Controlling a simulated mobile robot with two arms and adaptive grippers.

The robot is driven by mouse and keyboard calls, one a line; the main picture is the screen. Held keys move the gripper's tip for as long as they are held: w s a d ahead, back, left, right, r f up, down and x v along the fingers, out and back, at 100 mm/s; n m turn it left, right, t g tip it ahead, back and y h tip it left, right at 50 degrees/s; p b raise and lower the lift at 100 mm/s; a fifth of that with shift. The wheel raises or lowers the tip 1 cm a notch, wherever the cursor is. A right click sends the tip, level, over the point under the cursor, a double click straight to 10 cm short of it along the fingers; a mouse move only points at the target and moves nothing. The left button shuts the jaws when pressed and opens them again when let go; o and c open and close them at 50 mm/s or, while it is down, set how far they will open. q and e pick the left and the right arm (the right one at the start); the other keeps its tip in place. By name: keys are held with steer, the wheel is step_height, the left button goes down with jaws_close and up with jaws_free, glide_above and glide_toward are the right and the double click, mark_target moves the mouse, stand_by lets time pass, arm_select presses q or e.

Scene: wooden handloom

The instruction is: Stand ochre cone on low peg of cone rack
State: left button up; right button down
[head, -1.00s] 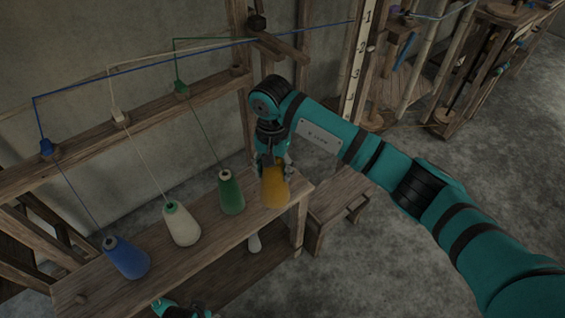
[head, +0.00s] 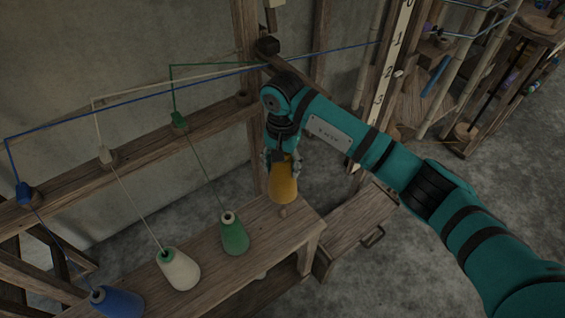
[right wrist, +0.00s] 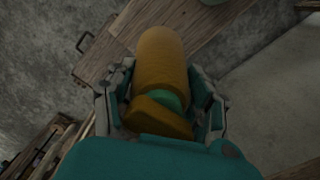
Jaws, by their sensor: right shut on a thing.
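The ochre cone (head: 283,184) is held in my right gripper (head: 282,158), wide end down, over the right end of the cone rack's low board (head: 262,222). A small wooden peg (head: 283,212) shows on the board just below the cone's base, which appears apart from it. In the right wrist view the ochre cone (right wrist: 160,60) points away between the fingers of the right gripper (right wrist: 160,100), with a green band near its narrow part. I cannot tell exactly how the cone lines up with the peg. My left gripper is not in view.
A green cone (head: 234,235), a white cone (head: 178,268) and a blue cone (head: 118,302) stand along the low board, their threads running up to the upper rail (head: 140,146). A wooden bench (head: 355,222) stands at the right. Grey floor lies beyond.

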step_height(320, 180, down, 7)
steer(key=b, duration=0.5)
steer(key=shift+s+b, duration=0.1)
steer(key=shift+b, duration=0.25)
stand_by(0.9)
steer(key=shift+f, duration=0.1)
step_height(320, 180, down, 2)
steer(key=shift+f+b, duration=0.2)
steer(key=shift+b, duration=1)
steer(key=shift+f, duration=0.1)
